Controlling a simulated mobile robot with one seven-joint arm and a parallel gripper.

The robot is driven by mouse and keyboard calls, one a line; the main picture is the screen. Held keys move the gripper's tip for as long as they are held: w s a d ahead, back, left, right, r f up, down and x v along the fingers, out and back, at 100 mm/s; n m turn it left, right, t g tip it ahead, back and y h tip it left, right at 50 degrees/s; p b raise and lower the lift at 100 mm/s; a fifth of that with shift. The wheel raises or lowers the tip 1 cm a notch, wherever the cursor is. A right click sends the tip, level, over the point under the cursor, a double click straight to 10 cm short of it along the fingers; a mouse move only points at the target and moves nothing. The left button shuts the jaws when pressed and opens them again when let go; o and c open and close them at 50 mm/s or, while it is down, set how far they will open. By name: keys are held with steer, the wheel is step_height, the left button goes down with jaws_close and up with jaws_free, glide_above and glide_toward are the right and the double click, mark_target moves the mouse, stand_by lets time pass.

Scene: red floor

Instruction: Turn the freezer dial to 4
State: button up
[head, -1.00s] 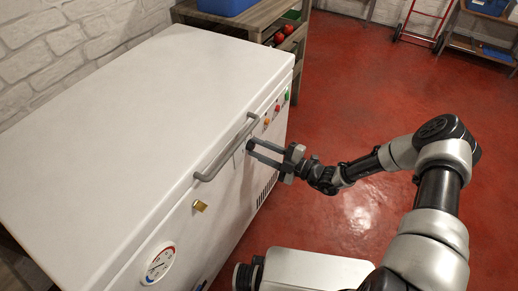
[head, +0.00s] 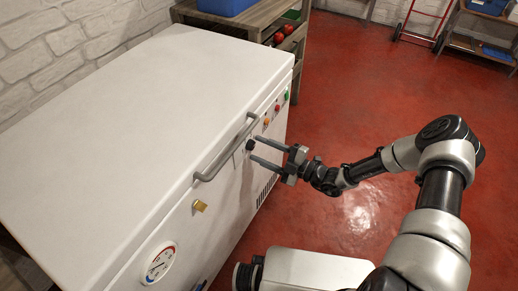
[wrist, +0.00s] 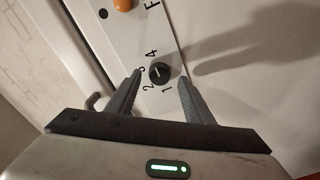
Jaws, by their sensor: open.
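The freezer dial (wrist: 159,73) is a small round black knob on the white front panel, with the numerals 1, 2, 3 and 4 around it. A pale mark shows on its face, but I cannot tell surely which numeral it points to. In the head view the dial (head: 250,145) is a dark spot beside the handle. My gripper (head: 254,147) is open and empty, its fingers pointing at the panel. In the wrist view my gripper (wrist: 159,78) has one fingertip on each side of the dial, with gaps between.
The white chest freezer (head: 150,110) fills the left. Its grey bar handle (head: 222,155) runs close to the dial. An orange button (wrist: 123,4) sits further along the panel. A brass padlock (head: 200,205) and a round thermometer (head: 160,263) are nearer. Red floor is free at right.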

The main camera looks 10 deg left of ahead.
steer(key=p+v, duration=0.1)
steer(key=v, duration=1.5)
steer(key=shift+s+d, duration=0.1)
steer(key=shift+d, duration=0.05)
steer(key=s+d+r+m+h, duration=0.3)
steer(key=s+r+m+h, duration=0.3)
steer(key=r+m, duration=0.5)
steer(key=s+d+r+m+h, duration=0.3)
steer(key=s+r+m+h, duration=0.3)
steer(key=r, duration=0.8)
steer(key=s+d+r+m+h, duration=0.3)
steer(key=s+r+m+h, duration=0.35)
steer(key=r, duration=0.65)
step_height(320, 180, up, 19)
steer(key=m+y+p, duration=0.1)
steer(key=m+p, duration=0.1)
steer(key=p, duration=1.7)
steer(key=shift+s+p, duration=0.2)
steer(key=shift+p, duration=0.15)
steer(key=shift+a+f+m+y, duration=0.1)
steer(key=shift+f+m+y, duration=0.05)
steer(key=shift+m+y, duration=0.1)
